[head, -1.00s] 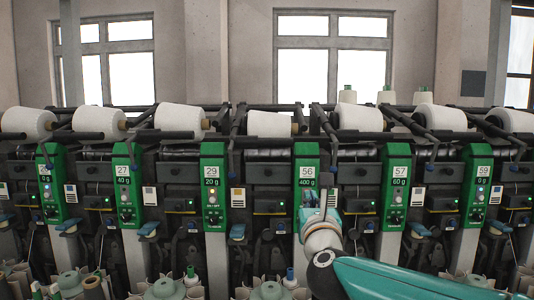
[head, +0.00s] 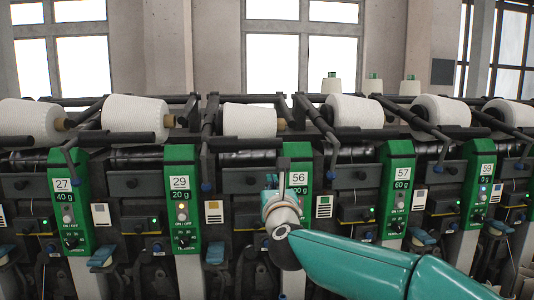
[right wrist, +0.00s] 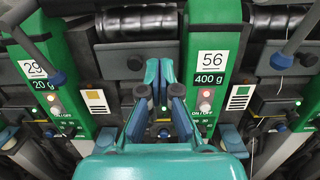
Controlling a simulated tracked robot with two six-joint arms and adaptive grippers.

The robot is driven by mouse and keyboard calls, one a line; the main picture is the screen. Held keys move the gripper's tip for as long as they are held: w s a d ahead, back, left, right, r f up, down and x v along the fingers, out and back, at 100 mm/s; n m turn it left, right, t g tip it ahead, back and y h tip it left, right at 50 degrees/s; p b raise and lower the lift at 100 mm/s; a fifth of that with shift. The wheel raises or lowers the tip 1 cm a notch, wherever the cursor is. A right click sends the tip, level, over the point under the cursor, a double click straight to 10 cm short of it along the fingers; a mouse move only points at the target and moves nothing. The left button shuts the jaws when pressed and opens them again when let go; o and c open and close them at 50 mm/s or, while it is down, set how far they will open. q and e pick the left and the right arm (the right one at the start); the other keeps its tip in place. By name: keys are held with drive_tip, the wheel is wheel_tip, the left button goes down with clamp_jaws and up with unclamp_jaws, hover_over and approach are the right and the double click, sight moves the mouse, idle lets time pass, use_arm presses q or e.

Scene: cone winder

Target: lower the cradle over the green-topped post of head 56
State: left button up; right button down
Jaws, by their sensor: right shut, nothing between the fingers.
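Head 56 has a green panel (head: 299,205) marked 56 and 400 g; it also shows in the right wrist view (right wrist: 211,60). A white yarn cone (head: 249,121) lies above it, to its left, with a dark horizontal bar (head: 240,144) in front that looks like part of the cradle. My right gripper (head: 271,181) partly covers the left of the panel. In the right wrist view its teal fingers (right wrist: 159,75) are together and empty, just left of panel 56 and below the dark bar. I see no contact. My left gripper is out of view.
Panel 29 (head: 182,200) stands to the left and panel 57 (head: 397,190) to the right. A dark lever with a blue knob (head: 332,174) hangs right of panel 56, another (head: 206,187) on its left. Windows and spare cones are behind.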

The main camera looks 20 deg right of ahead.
use_arm(q)
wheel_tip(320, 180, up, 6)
drive_tip(key=p, duration=0.5)
use_arm(e)
drive_tip(key=w+d+r, duration=0.1)
drive_tip(key=w+r, duration=0.3)
drive_tip(key=w, duration=0.2)
drive_tip(key=shift+d+r, duration=0.25)
drive_tip(key=shift+d, duration=0.1)
